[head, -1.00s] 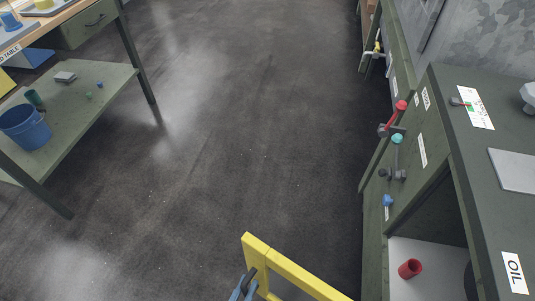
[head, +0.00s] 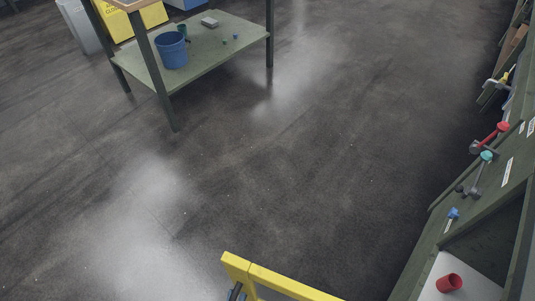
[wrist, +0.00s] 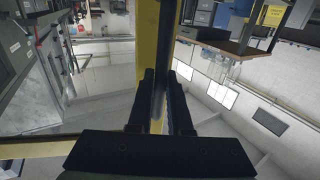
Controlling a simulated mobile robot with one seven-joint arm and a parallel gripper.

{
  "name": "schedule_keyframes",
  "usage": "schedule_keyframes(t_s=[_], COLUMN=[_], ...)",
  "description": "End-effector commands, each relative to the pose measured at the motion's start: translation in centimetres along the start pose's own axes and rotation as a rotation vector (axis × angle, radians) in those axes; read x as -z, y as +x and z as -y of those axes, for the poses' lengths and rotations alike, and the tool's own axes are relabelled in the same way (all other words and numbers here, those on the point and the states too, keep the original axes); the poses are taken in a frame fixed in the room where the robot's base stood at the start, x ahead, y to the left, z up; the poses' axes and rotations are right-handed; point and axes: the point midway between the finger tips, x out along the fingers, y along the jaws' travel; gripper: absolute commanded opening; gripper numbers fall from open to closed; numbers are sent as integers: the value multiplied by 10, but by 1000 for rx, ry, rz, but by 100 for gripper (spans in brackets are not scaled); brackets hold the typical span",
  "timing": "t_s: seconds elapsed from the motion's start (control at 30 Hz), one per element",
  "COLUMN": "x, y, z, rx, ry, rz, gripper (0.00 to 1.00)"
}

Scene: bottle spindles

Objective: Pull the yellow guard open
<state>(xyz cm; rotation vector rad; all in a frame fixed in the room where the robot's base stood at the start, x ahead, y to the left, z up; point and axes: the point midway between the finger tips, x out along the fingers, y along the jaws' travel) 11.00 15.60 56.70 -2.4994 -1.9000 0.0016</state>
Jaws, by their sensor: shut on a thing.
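The yellow guard (head: 290,284) shows at the bottom of the head view as a corner of a yellow frame; the rest is cut off by the picture's edge. My gripper (head: 236,293) is at the guard's left post, mostly out of the frame. In the wrist view the yellow post (wrist: 146,45) runs upright just ahead of the fingers. My gripper (wrist: 161,100) is shut there on a narrow dark bar alongside the yellow post, part of the guard. The fingers hide much of where they touch.
A green cabinet (head: 470,225) with levers and a red cup (head: 449,283) stands on the right. A bench with a lower shelf (head: 215,65) holding a blue bucket (head: 171,50) stands at the upper left. The dark floor (head: 260,170) between them is clear.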

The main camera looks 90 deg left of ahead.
Motion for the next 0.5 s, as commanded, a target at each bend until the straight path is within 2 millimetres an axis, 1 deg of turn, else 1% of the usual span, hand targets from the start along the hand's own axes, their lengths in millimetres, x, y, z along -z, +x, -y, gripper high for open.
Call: schedule_keyframes(t_s=[0.1,0.2,0.5], x=[0,0,0], y=[-8,-11,-12], z=[1,0,0], rx=[24,32,35], ry=[0,-1,0], rz=[1,-1,-1], gripper=[0,0,0])
